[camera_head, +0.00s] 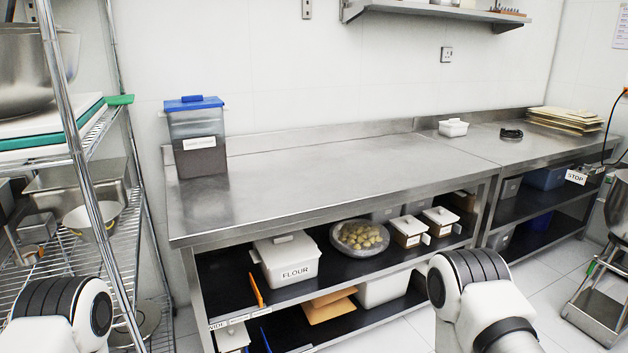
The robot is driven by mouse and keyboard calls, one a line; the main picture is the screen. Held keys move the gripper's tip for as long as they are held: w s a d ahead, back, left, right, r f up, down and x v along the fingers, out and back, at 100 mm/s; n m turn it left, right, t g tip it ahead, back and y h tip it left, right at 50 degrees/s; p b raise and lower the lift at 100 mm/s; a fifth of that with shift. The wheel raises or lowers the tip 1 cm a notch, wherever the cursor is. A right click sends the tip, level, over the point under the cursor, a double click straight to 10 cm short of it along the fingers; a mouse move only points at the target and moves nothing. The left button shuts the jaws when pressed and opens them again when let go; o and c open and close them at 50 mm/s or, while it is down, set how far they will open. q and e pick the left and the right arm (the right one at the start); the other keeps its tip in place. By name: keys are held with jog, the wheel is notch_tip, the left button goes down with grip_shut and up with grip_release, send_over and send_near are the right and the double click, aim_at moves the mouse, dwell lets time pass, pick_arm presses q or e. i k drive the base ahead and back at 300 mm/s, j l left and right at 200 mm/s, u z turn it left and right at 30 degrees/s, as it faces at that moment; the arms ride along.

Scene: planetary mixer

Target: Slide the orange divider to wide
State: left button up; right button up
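The orange divider (256,290) is a thin upright piece at the left end of the upper black under-shelf (225,285) of the steel table. It leans slightly and stands just left of the white FLOUR bin (288,261). Small labels (228,321) sit on the shelf's front edge below it; the leftmost appears to read WIDE. Only white and black arm links of mine show at the bottom left and bottom right. Neither of my grippers is in view, so what they hold is hidden.
A bowl of potatoes (360,238) and small bins (408,231) share the shelf. A blue upright piece (265,340) stands below. A wire rack (95,262) stands at left, a blue-lidded container (197,137) on the table. The shelf left of the divider looks clear.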

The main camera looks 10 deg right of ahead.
aim_at(259, 298)
jog(key=i+l, duration=0.2)
jog(key=l, duration=0.2)
jog(key=i+l, duration=0.2)
jog(key=l, duration=0.15)
jog(key=i+l, duration=0.2)
jog(key=l, duration=0.2)
jog(key=i+l+u, duration=0.1)
jog(key=l, duration=0.25)
jog(key=i+l, duration=0.25)
jog(key=l, duration=0.65)
jog(key=u, duration=1.3)
